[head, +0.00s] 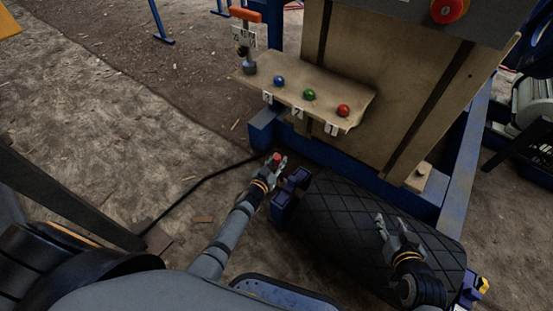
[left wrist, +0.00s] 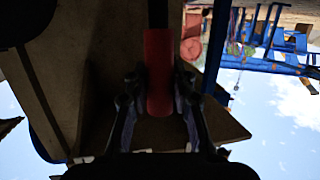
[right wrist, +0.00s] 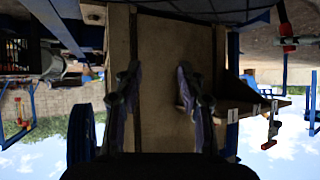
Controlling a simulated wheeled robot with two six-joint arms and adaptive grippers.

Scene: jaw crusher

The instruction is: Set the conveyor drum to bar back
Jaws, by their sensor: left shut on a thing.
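The conveyor drum (head: 335,215) is a black roller with a diamond pattern, lying at the foot of the machine. Its dark underside-up edge also shows at the top of the right wrist view (right wrist: 205,10). My left gripper (head: 277,163) is shut on a red grip at the drum's left end. In the left wrist view the red grip (left wrist: 159,75) sits between the fingers, with a dark bar running from it. The bar's lower end is hidden in the head view. My right gripper (head: 388,226) is open and empty above the drum; its fingers stand apart in its own view (right wrist: 157,90).
A shelf (head: 325,97) holds blue, green and red balls over numbered labels. An orange-handled lever (head: 246,15) stands at its left. A red button (head: 447,9) is above. A blue frame (head: 455,185) borders the drum; a black cable (head: 205,180) crosses open ground at left.

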